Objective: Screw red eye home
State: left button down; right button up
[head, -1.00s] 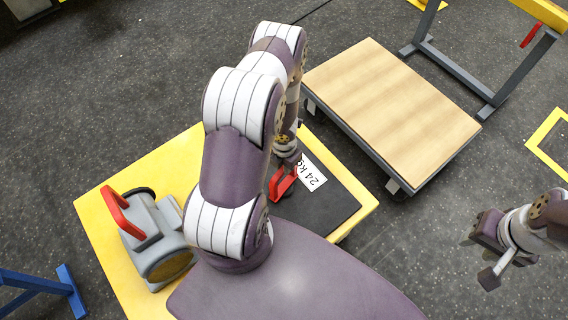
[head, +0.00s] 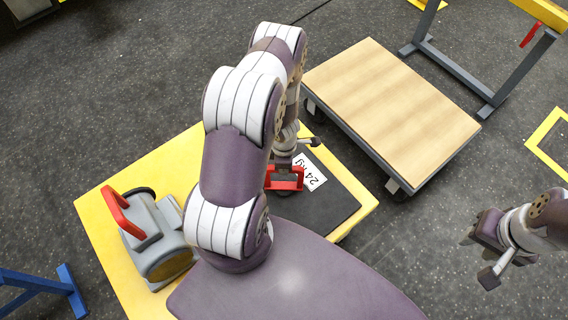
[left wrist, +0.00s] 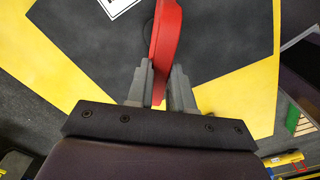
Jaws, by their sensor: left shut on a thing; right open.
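The red eye (head: 285,180) stands on the dark plate (head: 335,205), beside a white label reading 24 kg (head: 311,173). The eye's base is hidden there. My right gripper (head: 481,257) is open and empty over the floor at the right.
The dark plate lies on a yellow platform (head: 112,208). A grey machine with a red handle (head: 152,233) stands at its left. A wood-topped cart (head: 393,105) stands close behind, right. A grey and yellow frame (head: 462,72) is at the upper right, a blue stand (head: 68,293) lower left.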

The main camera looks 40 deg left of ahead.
pick_arm(q)
jog(key=m, duration=0.5)
jog(key=shift+w+a+r+m, duration=0.1)
jog(key=shift+w+m, duration=0.05)
jog(key=shift+m, duration=2.25)
jog(key=c, duration=1)
grip_release()
notch_tip(320, 180, up, 13)
jog(key=p, duration=0.5)
jog(key=shift+f, duration=0.2)
